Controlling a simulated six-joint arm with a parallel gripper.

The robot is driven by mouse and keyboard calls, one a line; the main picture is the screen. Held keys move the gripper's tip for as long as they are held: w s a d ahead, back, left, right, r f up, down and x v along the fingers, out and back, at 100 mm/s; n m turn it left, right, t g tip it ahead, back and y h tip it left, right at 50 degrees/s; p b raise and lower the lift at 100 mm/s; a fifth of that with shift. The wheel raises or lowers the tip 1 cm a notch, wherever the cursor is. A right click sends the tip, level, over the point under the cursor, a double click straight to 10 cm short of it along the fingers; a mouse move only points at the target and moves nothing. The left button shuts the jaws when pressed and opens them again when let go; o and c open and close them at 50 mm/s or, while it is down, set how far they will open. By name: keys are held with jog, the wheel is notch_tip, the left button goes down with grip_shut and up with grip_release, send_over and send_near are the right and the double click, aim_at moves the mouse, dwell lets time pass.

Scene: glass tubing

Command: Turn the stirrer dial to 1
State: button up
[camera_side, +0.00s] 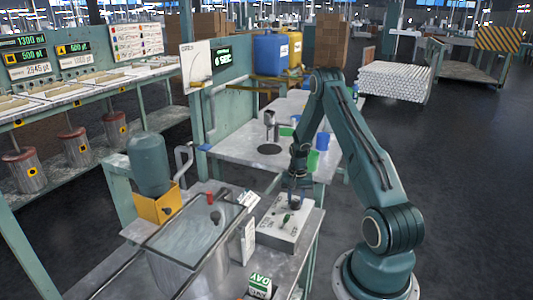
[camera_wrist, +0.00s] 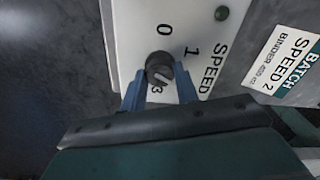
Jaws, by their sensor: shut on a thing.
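The right finger covers part of the scale. In the side view my gripper (camera_side: 298,184) points down at the back of the white control box (camera_side: 279,236), and hides the dial.
A card (camera_wrist: 283,62) beside the panel reads BATCH SPEED 2. In the side view a green switch (camera_side: 286,218) stands on the control box. A glass-topped vessel (camera_side: 205,225) is to its left.

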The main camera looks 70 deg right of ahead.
aim_at(295, 201)
jog(key=n, duration=1)
jog(key=shift+n, duration=0.3)
dwell(0.4)
jog(key=o, duration=1)
jog(key=shift+r, duration=0.15)
notch_tip(295, 201, up, 14)
jog(key=shift+f, duration=0.2)
jog(key=shift+r, duration=0.1)
